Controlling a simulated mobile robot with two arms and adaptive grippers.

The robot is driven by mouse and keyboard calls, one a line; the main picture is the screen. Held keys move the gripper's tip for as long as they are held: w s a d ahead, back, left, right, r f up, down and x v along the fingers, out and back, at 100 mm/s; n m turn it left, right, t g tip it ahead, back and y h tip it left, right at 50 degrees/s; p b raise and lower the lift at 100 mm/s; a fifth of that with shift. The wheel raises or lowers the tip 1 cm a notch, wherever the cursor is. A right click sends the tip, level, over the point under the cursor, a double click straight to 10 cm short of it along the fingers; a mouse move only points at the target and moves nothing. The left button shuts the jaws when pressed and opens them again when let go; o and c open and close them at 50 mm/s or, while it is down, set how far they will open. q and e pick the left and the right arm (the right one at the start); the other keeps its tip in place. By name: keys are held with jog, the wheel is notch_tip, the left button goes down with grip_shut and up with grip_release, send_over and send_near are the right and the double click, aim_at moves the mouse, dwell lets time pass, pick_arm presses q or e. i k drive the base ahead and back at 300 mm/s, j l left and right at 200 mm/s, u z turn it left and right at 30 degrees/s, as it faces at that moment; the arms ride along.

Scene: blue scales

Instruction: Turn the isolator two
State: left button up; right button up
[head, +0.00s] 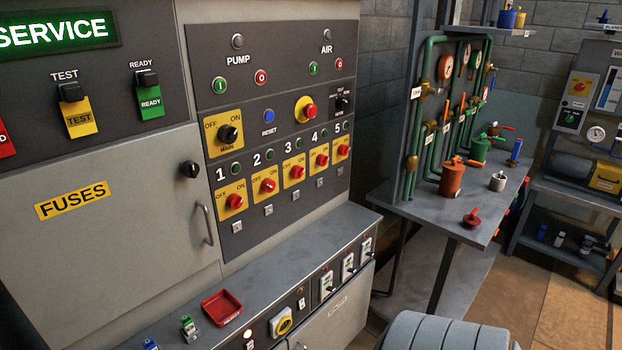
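Isolator two (269,185) is a red rotary knob on a yellow plate marked OFF and ON, on the dark control panel (300,90). It sits under the white number 2, with a small green lamp (269,154) above it. The knob is too small to tell clearly which way it points. Isolator one (235,201) is to its left and isolator three (297,172) to its right, of the same kind. Neither of my grippers shows in the head view, and nothing covers isolator two.
A grey ledge (265,262) juts out below the panel, with a red tray (222,307) on it. A door handle (202,220) and a black knob (190,169) are left of the isolators. A bench (500,215) with pipes and valves stands at the right.

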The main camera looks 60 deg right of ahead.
aim_at(268, 185)
jog(key=z, duration=1.8)
